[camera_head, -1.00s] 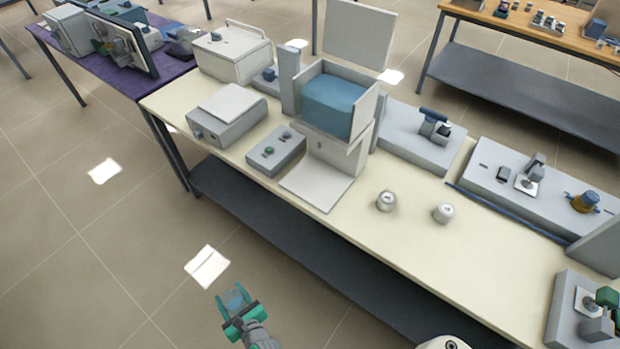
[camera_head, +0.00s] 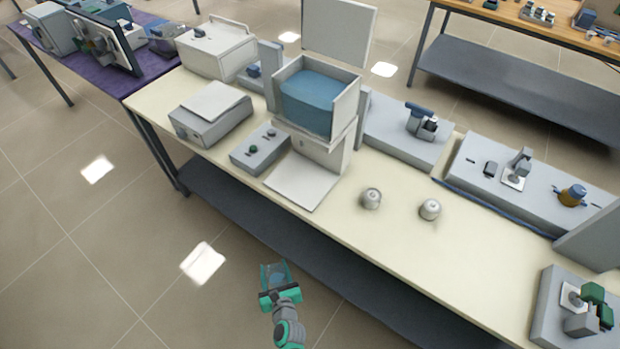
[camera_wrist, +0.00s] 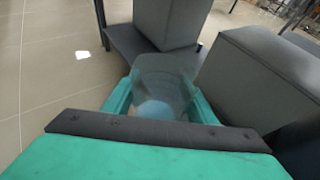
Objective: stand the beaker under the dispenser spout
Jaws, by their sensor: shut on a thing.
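A clear beaker (camera_wrist: 165,85) stands between the two teal fingers of my gripper (camera_wrist: 160,105) in the wrist view, with something pale blue at its bottom. In the head view my gripper (camera_head: 277,285) is shut on the beaker (camera_head: 274,272), in front of the bench and over the floor. The dispenser (camera_head: 318,105) is on the bench: an open box with blue inside, on a white column with a flat white base plate (camera_head: 303,183) below. Its spout is too small to make out clearly. The base plate is empty.
Two small round metal pieces (camera_head: 372,198) stand on the bench right of the plate. A grey control box (camera_head: 260,148) is left of it. A dark lower shelf (camera_head: 260,215) runs beneath.

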